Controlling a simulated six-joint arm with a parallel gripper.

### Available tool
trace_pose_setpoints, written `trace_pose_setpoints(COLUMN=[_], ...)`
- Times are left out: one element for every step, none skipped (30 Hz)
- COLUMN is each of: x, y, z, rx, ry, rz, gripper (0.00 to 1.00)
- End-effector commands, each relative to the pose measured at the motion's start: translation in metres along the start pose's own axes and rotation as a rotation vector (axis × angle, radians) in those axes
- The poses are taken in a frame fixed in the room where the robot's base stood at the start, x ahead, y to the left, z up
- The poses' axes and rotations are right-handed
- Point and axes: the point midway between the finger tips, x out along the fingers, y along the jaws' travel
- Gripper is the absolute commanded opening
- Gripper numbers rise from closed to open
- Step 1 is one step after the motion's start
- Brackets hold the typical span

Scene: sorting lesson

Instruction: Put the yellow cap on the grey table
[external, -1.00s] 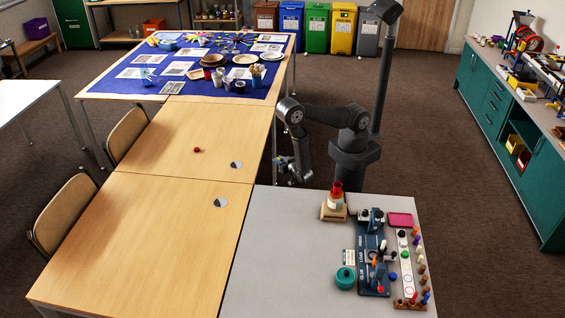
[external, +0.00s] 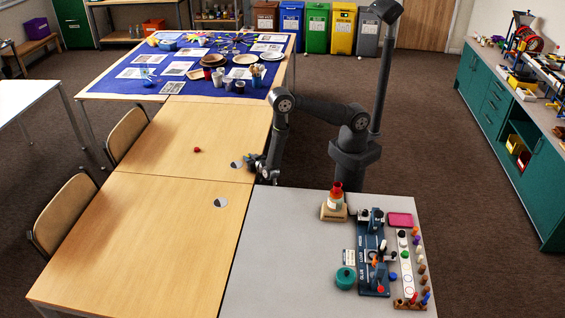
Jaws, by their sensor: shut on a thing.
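My gripper (external: 252,164) is at the right edge of the wooden tables, close to a round grey-and-white disc (external: 237,164). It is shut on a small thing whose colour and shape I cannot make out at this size. I cannot pick out a yellow cap anywhere in the external view. The grey table (external: 280,245) stands at the front, right of the wooden tables, and its left part is bare.
The grey table's right side holds a stacked cone toy (external: 335,202), a blue rack (external: 372,255), a green round pot (external: 346,277) and a pink tray (external: 400,219). A red ball (external: 197,150) and a second disc (external: 220,202) lie on the wooden tables (external: 150,235).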

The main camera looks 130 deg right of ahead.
Motion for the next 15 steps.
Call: trace_pose_setpoints(x=[0.0048, 0.006, 0.0067, 0.0066, 0.0064, 0.0062, 0.0062, 0.0062, 0.0062, 0.0062, 0.0063, 0.0065, 0.0066, 0.0066, 0.0066], y=[-0.0041, -0.0054, -0.0063, -0.0065, -0.0063, -0.0062, -0.0062, -0.0062, -0.0061, -0.006, -0.006, -0.006, -0.0061, -0.0062, -0.0062], z=[-0.0021, -0.0028, -0.0032, -0.0032, -0.0031, -0.003, -0.003, -0.003, -0.0028, -0.0023, -0.0014, -0.0001, 0.0008, 0.0005, 0.0002], rx=[0.003, 0.002, 0.0, -0.001, -0.001, -0.001, -0.001, -0.001, -0.001, -0.001, -0.001, -0.001, 0.0, 0.0, 0.001], ry=[0.0, 0.0, 0.0, 0.0, -0.001, -0.001, -0.001, 0.0, 0.0, 0.0, 0.0, 0.0, 0.0, 0.0, 0.0], rz=[0.001, 0.0, -0.001, -0.001, -0.001, -0.001, -0.001, -0.001, -0.001, -0.001, -0.001, -0.001, -0.001, -0.001, -0.001], gripper=[0.0, 0.0, 0.0, 0.0, 0.0, 0.0, 0.0, 0.0, 0.0, 0.0, 0.0, 0.0, 0.0, 0.26, 0.34])
